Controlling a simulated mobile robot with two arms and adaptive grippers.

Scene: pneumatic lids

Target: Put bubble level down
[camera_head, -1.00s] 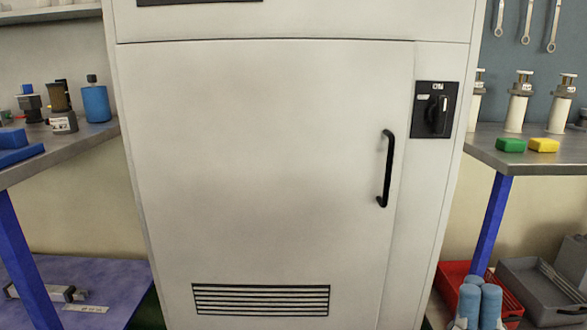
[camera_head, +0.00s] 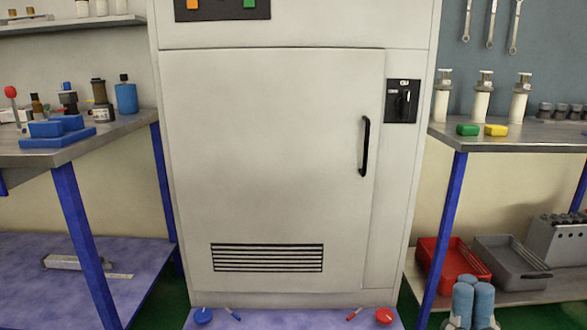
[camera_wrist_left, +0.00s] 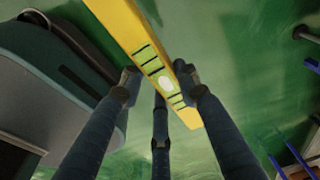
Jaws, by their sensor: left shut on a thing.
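The bubble level (camera_wrist_left: 148,52) is a long yellow bar with dark marks and a pale spot, seen in the left wrist view. My left gripper (camera_wrist_left: 160,95) is shut on it, with dark blue fingers on both sides of the bar. The level is held over a blurred green surface, and its upper end runs out of the picture. My left gripper and the level are not in the head view. In the head view, blue fingers of my right gripper (camera_head: 469,298) show at the lower right, close together, with nothing visible in them. Their tips are too unclear to judge.
A grey cabinet (camera_head: 270,160) with a black handle (camera_head: 365,146) stands in the middle. A left workbench (camera_head: 80,145) holds blue blocks and bottles. A right workbench (camera_head: 540,135) holds green and yellow blocks. A red crate (camera_head: 430,255) and a grey crate (camera_head: 500,250) sit on the lower shelf.

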